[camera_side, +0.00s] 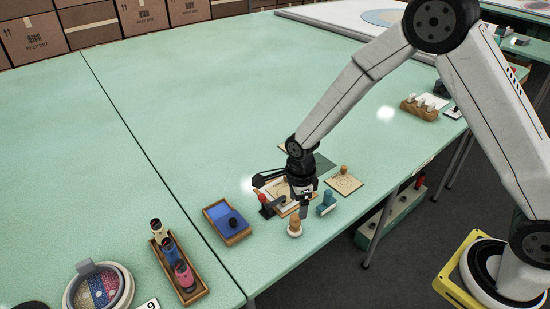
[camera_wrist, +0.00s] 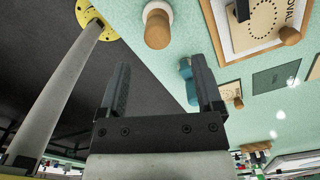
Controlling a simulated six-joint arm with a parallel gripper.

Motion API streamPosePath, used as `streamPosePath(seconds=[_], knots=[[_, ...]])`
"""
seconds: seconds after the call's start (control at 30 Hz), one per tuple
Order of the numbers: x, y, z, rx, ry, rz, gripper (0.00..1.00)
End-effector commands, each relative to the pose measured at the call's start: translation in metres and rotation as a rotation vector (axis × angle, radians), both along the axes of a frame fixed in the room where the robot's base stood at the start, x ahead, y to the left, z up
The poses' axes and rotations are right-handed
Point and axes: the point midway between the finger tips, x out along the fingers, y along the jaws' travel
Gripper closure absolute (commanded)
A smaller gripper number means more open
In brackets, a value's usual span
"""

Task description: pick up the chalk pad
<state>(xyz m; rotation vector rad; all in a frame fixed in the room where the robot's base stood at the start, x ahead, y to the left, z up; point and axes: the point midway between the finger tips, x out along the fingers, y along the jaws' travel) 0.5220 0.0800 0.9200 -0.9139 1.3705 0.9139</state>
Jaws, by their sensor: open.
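My gripper (camera_side: 304,206) points down just above the green table near its front edge, jaws open. In the wrist view its two fingers (camera_wrist: 162,72) are spread with nothing between them. A round wooden-knobbed piece with a pale base (camera_side: 294,227) stands just below and in front of the gripper; it also shows at the top of the wrist view (camera_wrist: 157,26). A shallow wooden tray with a blue surface (camera_side: 215,211) lies to the left, with a dark round knob (camera_side: 233,222) on it. I cannot tell which knobbed piece is the chalk pad.
A framed OVAL pattern board (camera_wrist: 235,43) lies behind, partly hidden in the side view. A knobbed card (camera_side: 344,183) lies right. A rack of bottles (camera_side: 178,262) is far left.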

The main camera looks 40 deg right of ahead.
Motion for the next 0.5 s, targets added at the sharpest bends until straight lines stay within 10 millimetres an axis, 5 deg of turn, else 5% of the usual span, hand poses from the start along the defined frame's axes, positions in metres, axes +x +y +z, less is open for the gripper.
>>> streamPosePath(seconds=[0.5], knots=[[0.0,0.0,-0.025,0.0,0.0,0.002,0.16]])
